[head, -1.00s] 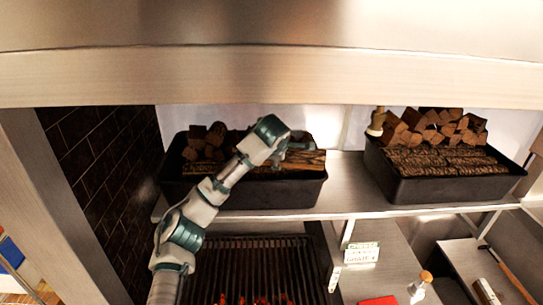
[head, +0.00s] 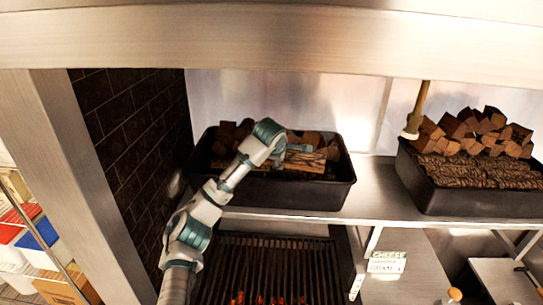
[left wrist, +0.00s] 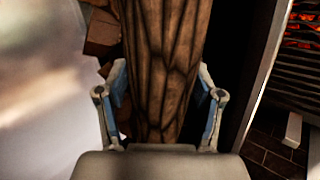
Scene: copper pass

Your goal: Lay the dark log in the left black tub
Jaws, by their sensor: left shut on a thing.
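The left black tub (head: 285,193) stands on the steel shelf above the grill, in the middle of the head view. My left gripper (head: 292,149) is over this tub, towards its right part. It is shut on a dark brown log (left wrist: 165,65), whose rough bark runs lengthwise between the two fingers in the left wrist view. In the head view a piece of the log (head: 308,158) shows just below the gripper; my arm hides part of it. I cannot tell whether the log touches the tub's contents. My right gripper is not in view.
Several wood chunks (head: 226,132) lie at the back of the left tub. A second black tub (head: 470,200) with chunks and bark logs stands to the right. A steel hood (head: 270,45) hangs above, a brick wall (head: 130,150) is left, and a glowing grill (head: 270,265) is below.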

